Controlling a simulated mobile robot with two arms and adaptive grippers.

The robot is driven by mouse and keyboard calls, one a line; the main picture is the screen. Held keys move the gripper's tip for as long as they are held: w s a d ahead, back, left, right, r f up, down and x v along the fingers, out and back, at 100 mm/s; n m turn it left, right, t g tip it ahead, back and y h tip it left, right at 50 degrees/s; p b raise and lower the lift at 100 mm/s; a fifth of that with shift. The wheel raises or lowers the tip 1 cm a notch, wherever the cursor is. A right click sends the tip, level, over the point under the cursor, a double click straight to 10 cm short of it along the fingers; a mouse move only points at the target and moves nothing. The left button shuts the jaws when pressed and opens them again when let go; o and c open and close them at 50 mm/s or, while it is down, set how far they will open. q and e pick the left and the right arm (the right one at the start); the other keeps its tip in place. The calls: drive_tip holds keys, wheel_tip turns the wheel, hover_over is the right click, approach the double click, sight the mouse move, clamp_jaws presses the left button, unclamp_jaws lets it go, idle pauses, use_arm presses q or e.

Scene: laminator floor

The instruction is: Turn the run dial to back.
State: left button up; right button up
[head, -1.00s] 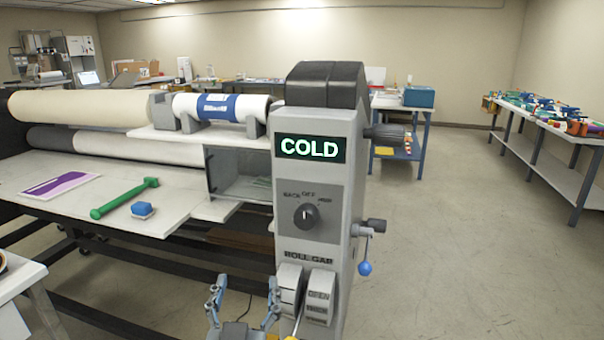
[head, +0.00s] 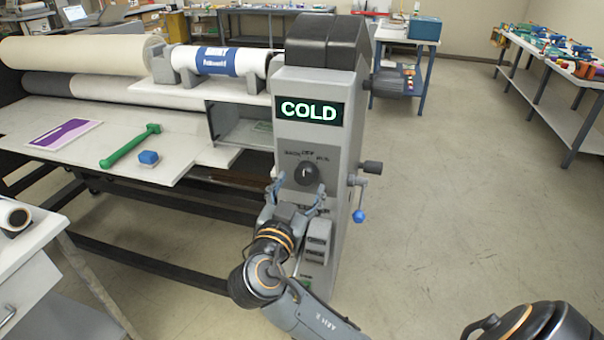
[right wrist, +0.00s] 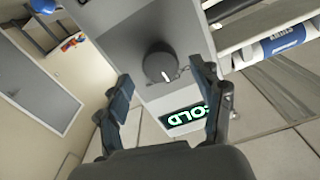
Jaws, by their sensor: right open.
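The run dial (head: 306,174) is a dark round knob on the grey front of the laminator's end column, under a lit "COLD" display (head: 307,109). Small labels arc above the knob. In the right wrist view the dial (right wrist: 159,66) has a white mark pointing toward the display, roughly at the middle label. My right gripper (head: 296,188) is open just in front of and slightly below the dial. In the right wrist view its open fingers (right wrist: 160,85) stand apart with the dial beyond and between them, seemingly untouched. My left gripper is not in view.
A crank with a blue knob (head: 359,216) sticks out at the column's right side. Grey rocker blocks (head: 317,238) sit below the dial. Floor is free to the right.

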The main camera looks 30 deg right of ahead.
drive_tip(key=shift+x, duration=1.2)
drive_tip(key=c, duration=1.1)
drive_tip(key=shift+c, duration=0.2)
